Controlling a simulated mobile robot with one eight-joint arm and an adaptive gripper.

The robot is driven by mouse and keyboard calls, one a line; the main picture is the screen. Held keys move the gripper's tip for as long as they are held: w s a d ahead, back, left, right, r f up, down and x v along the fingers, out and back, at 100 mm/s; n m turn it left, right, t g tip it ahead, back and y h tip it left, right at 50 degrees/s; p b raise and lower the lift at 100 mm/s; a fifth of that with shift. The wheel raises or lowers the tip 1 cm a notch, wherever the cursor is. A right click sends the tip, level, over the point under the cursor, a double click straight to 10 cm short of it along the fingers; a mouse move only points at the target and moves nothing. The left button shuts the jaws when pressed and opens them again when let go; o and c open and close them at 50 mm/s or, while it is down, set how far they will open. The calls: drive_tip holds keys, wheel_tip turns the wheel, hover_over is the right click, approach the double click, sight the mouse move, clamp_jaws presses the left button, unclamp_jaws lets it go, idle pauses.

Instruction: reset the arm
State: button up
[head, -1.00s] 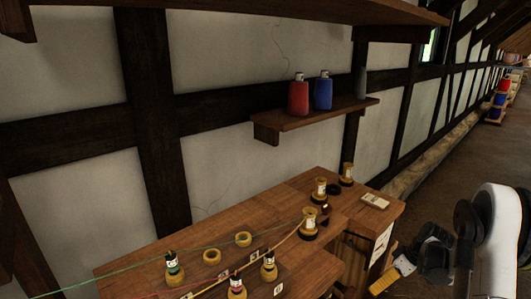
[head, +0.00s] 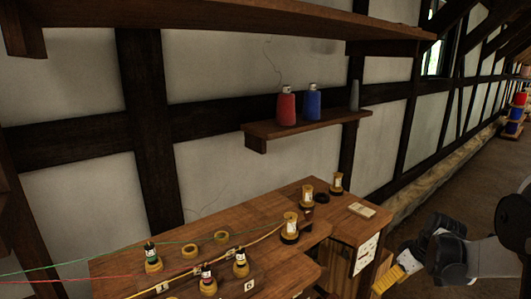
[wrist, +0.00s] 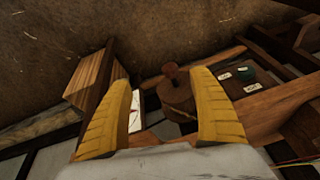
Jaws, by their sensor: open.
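My gripper (head: 397,273) is at the lower right of the head view, beside the right end of the wooden workbench (head: 262,212). Its yellow fingers are spread apart in the wrist view (wrist: 163,110), with nothing held between them. Behind the gap in that view, a round brown wooden piece (wrist: 178,97) and the bench edge show. My arm runs off the right edge of the head view.
Several spools, one of them upright at the back (head: 337,183), stand on the bench with coloured strands strung across it. A wall shelf (head: 320,127) holds a red bottle-like cone (head: 286,107) and a blue one (head: 312,104). Open floor (head: 440,200) lies to the right.

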drive_tip(key=s+a+r+m+h, duration=0.1)
drive_tip(key=s+a+r+m, duration=0.1)
drive_tip(key=s+a+r, duration=0.45)
drive_tip(key=s+a+r+m+t+h, duration=0.1)
drive_tip(key=s+a+r, duration=0.3)
drive_tip(key=s, duration=0.4)
drive_tip(key=s+a+r+m+t, duration=0.2)
drive_tip(key=s+a+r+t, duration=0.1)
drive_tip(key=s+a, duration=0.3)
drive_tip(key=shift+s+a+r+h, duration=0.15)
drive_tip(key=shift+s+r+h, duration=0.3)
drive_tip(key=shift+s, duration=0.8)
